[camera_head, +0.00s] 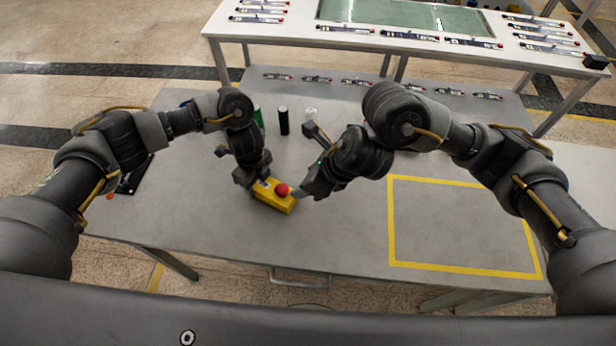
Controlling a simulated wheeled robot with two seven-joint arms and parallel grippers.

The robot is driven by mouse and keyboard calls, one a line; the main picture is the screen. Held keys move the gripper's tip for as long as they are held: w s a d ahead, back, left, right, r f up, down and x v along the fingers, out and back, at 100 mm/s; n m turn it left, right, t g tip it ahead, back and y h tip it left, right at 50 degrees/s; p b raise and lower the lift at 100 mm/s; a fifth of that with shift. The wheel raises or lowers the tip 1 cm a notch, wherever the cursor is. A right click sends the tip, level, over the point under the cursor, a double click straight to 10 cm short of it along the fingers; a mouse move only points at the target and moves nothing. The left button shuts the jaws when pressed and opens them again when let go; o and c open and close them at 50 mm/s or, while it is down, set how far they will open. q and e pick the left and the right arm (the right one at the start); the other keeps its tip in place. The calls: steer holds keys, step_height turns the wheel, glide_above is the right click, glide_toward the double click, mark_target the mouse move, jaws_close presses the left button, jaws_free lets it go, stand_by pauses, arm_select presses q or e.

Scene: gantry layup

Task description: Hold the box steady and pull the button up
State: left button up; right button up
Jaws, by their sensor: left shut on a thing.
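A yellow box (274,199) with a red button (282,189) on its top lies on the grey table, left of the table's middle. My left gripper (256,184) comes down on the box's left end and is shut on the box. My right gripper (298,193) is just right of the red button, its tip close to it. I cannot tell whether it touches the button. The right fingers are small and partly merged with the dark wrist, so their opening does not show.
The grey table (340,240) has a yellow taped rectangle (460,264) at right, empty. A black cylinder (284,121) and a green one (258,116) stand behind the box. A black item (133,178) lies at left. Several small tools line the back edge; a white table stands beyond.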

arm_select(q)
steer(key=o, duration=1.2)
step_height(320, 180, up, 12)
